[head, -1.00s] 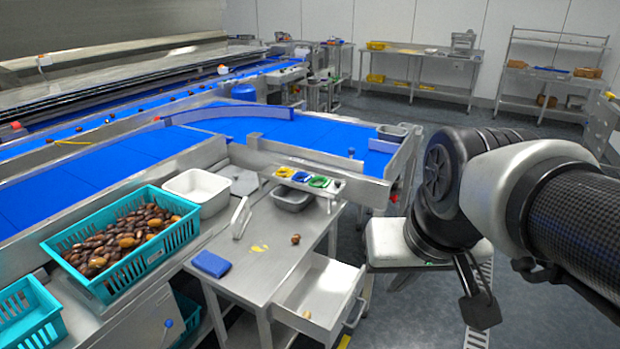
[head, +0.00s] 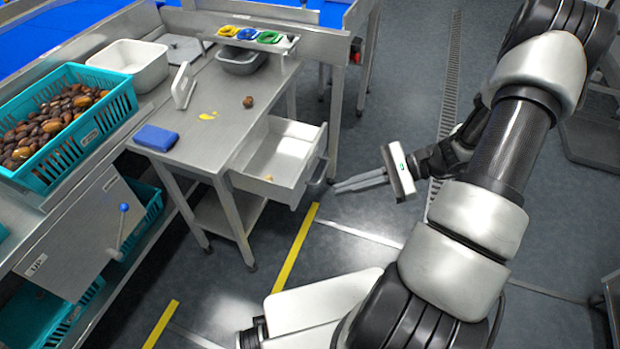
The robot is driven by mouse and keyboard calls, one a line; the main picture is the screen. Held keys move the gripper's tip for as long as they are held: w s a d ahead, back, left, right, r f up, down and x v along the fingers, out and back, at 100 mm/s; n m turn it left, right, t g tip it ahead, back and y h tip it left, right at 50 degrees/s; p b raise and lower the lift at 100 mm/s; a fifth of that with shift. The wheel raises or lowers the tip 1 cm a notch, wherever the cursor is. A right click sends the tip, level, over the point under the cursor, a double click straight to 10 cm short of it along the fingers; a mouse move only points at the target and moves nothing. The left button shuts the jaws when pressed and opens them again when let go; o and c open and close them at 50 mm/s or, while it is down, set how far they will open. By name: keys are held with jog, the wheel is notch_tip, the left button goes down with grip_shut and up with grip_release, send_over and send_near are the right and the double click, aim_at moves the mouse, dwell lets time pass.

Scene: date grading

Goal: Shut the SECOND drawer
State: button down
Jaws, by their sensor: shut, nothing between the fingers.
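The drawer (head: 294,189) under the steel worktable is pulled open toward the lower right. My gripper (head: 336,188) is shut and empty. Its fingers point left at the handle, with the tips just right of it in the picture; I cannot tell whether they touch.
On the worktable (head: 225,139) lie a blue cloth (head: 155,138), a brown date (head: 248,102) and a white upright holder (head: 184,86). A teal crate of dates (head: 125,103) stands at left. Open floor with yellow tape (head: 295,247) lies below the drawer.

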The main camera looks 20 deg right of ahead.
jog(key=w+d+f+m+t+y+b, duration=0.1)
jog(key=d+f+m+t, duration=0.1)
jog(key=f+m+t, duration=0.25)
jog(key=d+f+m+t+b, duration=0.1)
jog(key=d+f+m+t, duration=0.2)
jog(key=f, duration=0.2)
jog(key=b, duration=0.2)
send_near(299, 184)
jog(key=shift+m+t, duration=0.25)
jog(key=shift+t, duration=0.1)
jog(key=x, duration=0.6)
jog(key=shift+a+f, duration=0.1)
jog(key=shift+f, duration=0.25)
jog(key=shift+w+a, duration=0.1)
jog(key=shift+w, duration=0.05)
jog(key=shift+a, duration=0.1)
jog(key=x, duration=1.8)
jog(key=shift+w+a+r, duration=0.1)
jog(key=shift+w+a, duration=0.05)
jog(key=shift+a, duration=0.1)
jog(key=shift+w+a+r, duration=0.15)
